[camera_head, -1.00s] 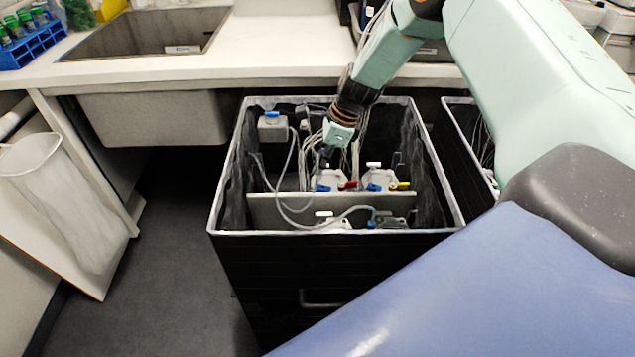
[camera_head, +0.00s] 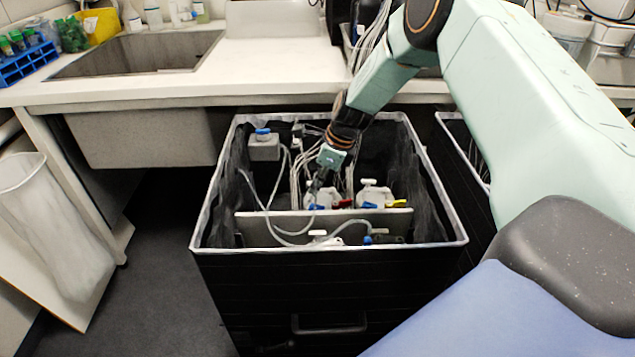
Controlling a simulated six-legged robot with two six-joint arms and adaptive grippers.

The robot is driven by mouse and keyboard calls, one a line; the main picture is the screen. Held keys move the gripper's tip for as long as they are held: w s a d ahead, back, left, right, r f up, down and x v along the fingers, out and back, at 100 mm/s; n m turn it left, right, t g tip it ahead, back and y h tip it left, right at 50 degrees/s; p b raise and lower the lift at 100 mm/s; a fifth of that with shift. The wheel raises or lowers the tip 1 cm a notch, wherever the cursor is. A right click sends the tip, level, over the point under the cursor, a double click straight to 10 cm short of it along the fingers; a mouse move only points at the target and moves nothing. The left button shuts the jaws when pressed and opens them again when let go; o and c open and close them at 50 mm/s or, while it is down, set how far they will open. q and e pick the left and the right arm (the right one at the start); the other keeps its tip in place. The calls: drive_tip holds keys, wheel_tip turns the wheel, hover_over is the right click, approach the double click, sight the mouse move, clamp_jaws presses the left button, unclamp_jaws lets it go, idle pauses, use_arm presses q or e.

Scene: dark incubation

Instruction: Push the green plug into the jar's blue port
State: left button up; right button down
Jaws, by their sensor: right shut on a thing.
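My right gripper (camera_head: 320,181) reaches down into the black bin, just above the left white jar (camera_head: 323,196). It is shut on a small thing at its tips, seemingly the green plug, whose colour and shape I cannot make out. A blue port (camera_head: 316,207) shows low on the front of this jar, close below the fingertips. I cannot tell whether the held thing touches it. A red fitting (camera_head: 343,204) sits to the port's right. A second white jar (camera_head: 375,194) stands to the right, with its own blue fitting (camera_head: 369,205) and a yellow one. My left gripper is not in view.
The black bin (camera_head: 330,249) has a white rim and a grey divider (camera_head: 270,224) in front of the jars. A grey box (camera_head: 263,148) with a blue top hangs at the back left. Pale tubes loop across the bin. The counter (camera_head: 270,88) is behind.

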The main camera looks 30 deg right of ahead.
wheel_tip(320, 180, down, 3)
drive_tip(key=b, duration=0.2)
drive_tip(key=shift+b, duration=0.4)
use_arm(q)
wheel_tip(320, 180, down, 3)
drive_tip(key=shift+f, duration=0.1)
use_arm(e)
drive_tip(key=shift+r, duration=0.2)
use_arm(q)
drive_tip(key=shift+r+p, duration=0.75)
drive_tip(key=shift+p, duration=0.2)
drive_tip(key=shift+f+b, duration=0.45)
drive_tip(key=shift+b, duration=0.05)
use_arm(e)
drive_tip(key=shift+f, duration=1)
drive_tip(key=c, duration=1.3)
unclamp_jaws()
drive_tip(key=shift+d+r, duration=0.1)
drive_tip(key=v, duration=1.1)
drive_tip(key=shift+r, duration=0.4)
